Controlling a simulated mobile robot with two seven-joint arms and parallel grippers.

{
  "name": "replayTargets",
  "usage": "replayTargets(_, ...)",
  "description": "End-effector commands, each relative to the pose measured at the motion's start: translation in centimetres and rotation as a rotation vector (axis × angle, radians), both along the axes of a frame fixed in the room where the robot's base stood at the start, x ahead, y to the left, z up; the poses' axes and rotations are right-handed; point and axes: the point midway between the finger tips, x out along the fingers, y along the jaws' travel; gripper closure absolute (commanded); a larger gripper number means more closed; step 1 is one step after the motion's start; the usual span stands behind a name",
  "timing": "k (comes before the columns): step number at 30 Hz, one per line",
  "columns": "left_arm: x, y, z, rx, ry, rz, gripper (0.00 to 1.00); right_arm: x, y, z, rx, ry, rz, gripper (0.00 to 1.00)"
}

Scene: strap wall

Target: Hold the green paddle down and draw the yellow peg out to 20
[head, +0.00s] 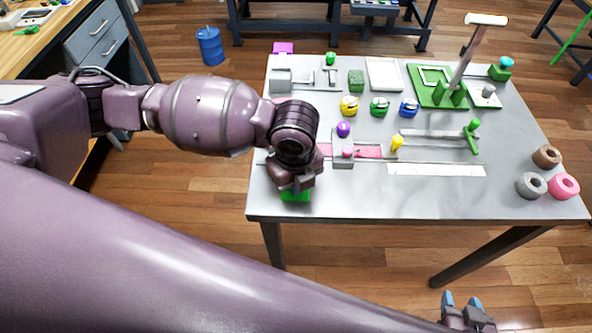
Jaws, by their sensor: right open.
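A green piece, which looks like the green paddle (296,196), shows below my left gripper (295,184) near the table's front left. The gripper hides most of it; I cannot tell whether they touch, or whether the fingers are open or shut. My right gripper (462,304) is open and empty, low beyond the table's front edge.
A grey bar with a green handle (473,136) lies right of the peg. Behind are yellow, green and blue round pieces and a green board (425,90) with a tilted post. Several rolls, one pink (563,186), sit at the right edge. The front strip is mostly clear.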

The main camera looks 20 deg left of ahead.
Motion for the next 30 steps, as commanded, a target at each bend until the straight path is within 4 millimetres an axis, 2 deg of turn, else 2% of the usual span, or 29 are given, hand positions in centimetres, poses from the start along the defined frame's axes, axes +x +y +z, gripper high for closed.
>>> replayTargets(29, -0.30, 0.00, -0.69, 0.001, 0.009, -0.001, 1.00, 0.13, 0.00, 0.74, 0.000, -0.005, 0.000, 0.51)
replayTargets(30, -0.30, 0.00, -0.70, 0.001, 0.009, -0.001, 1.00, 0.13, -0.06, 0.74, -0.002, -0.005, 0.001, 0.56)
